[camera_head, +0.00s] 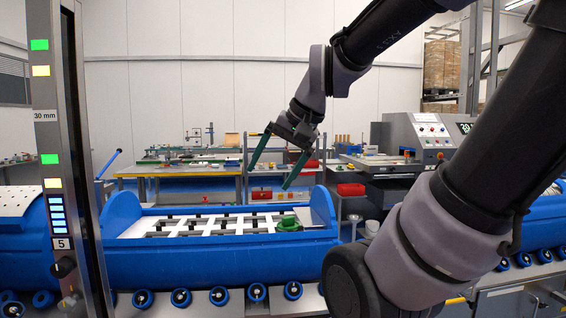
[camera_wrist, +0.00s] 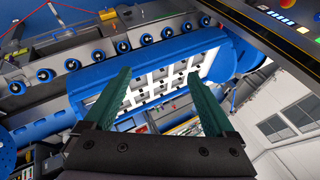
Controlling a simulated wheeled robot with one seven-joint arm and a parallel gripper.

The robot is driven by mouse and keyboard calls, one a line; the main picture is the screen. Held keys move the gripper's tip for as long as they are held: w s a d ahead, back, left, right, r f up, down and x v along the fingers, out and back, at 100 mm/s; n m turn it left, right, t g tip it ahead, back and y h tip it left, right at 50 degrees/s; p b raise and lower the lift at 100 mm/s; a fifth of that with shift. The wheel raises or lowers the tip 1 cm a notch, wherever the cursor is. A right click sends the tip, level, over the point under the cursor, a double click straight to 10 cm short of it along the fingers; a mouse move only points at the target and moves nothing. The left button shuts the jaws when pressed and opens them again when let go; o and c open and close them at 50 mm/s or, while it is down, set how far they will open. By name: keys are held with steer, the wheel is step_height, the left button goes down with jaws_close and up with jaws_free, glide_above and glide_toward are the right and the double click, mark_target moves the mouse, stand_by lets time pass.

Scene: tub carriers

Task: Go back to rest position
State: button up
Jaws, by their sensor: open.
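My gripper (camera_head: 270,172) is open and empty, with its two green fingers spread wide. In the head view it hangs in the air above the right part of a blue tub carrier (camera_head: 200,262). In the wrist view my gripper (camera_wrist: 160,78) points toward the same blue carrier (camera_wrist: 95,80), which holds a white grid panel (camera_wrist: 150,85) with dark slots. The panel (camera_head: 215,222) also shows in the head view. A green ring-shaped part (camera_head: 289,224) sits at the panel's right end, below my gripper and apart from it.
A roller conveyor (camera_head: 220,298) with blue wheels runs under the carrier. A metal post (camera_head: 75,150) with coloured labels stands at the left. Behind are workbenches (camera_head: 180,170), a control console (camera_head: 420,135) and a red box (camera_head: 350,189). The air around my gripper looks clear.

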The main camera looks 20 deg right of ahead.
steer(key=shift+s+d+r+n+t+h, duration=0.5)
steer(key=shift+s+d+r+n+h, duration=0.2)
steer(key=shift+d+r+n, duration=0.15)
